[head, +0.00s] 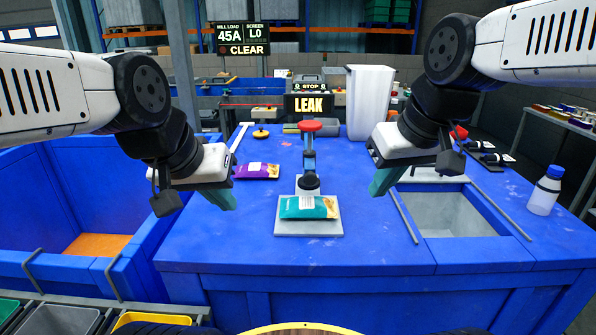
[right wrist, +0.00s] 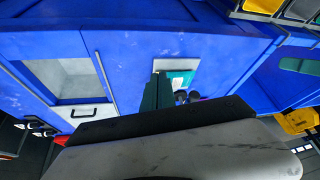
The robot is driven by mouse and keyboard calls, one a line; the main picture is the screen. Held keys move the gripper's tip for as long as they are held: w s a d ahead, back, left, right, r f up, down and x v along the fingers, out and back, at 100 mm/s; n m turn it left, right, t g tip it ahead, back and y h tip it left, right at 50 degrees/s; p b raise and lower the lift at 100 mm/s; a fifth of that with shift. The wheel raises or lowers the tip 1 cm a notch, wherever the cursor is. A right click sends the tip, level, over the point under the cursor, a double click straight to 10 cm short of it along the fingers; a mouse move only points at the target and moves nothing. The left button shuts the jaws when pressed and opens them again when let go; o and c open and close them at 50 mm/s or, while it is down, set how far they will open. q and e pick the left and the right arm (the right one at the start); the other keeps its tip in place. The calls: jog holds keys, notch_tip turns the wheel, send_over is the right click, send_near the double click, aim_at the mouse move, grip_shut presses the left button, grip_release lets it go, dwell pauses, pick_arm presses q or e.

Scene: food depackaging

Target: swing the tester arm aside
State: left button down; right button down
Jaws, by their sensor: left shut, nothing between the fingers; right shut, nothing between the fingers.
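The tester arm (head: 309,158) stands in the middle of the blue table in the head view, with a red knob (head: 310,125) on top and a dark and white head below. Its head is over a teal packet (head: 297,208) lying on a pale plate (head: 309,228); I cannot tell whether it presses on it. The packet also shows in the right wrist view (right wrist: 183,76). My left gripper (head: 222,199) is shut and empty, left of the packet and apart from it. My right gripper (head: 383,182) is shut and empty, right of the tester arm and apart from it.
A purple packet (head: 258,171) lies behind my left gripper. A LEAK sign (head: 309,105) and a white bin (head: 369,100) stand at the back. A sunken grey bin (head: 447,214) and a white bottle (head: 545,190) are at the right. A blue crate (head: 60,200) is at the left.

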jog(key=w+a+r+n+g+h, duration=0.3)
jog(key=w+a+r+n+g, duration=0.1)
jog(key=w+a+n, duration=0.6)
jog(key=a+n+h, duration=0.4)
jog(key=a+n, duration=0.2)
jog(key=a, duration=0.8)
jog(key=shift+w, duration=0.15)
jog(key=shift+f, duration=0.2)
jog(key=w+d+f, duration=0.1)
jog(key=d+f, duration=0.7)
jog(key=shift+w, duration=0.25)
jog(key=shift+f, duration=0.1)
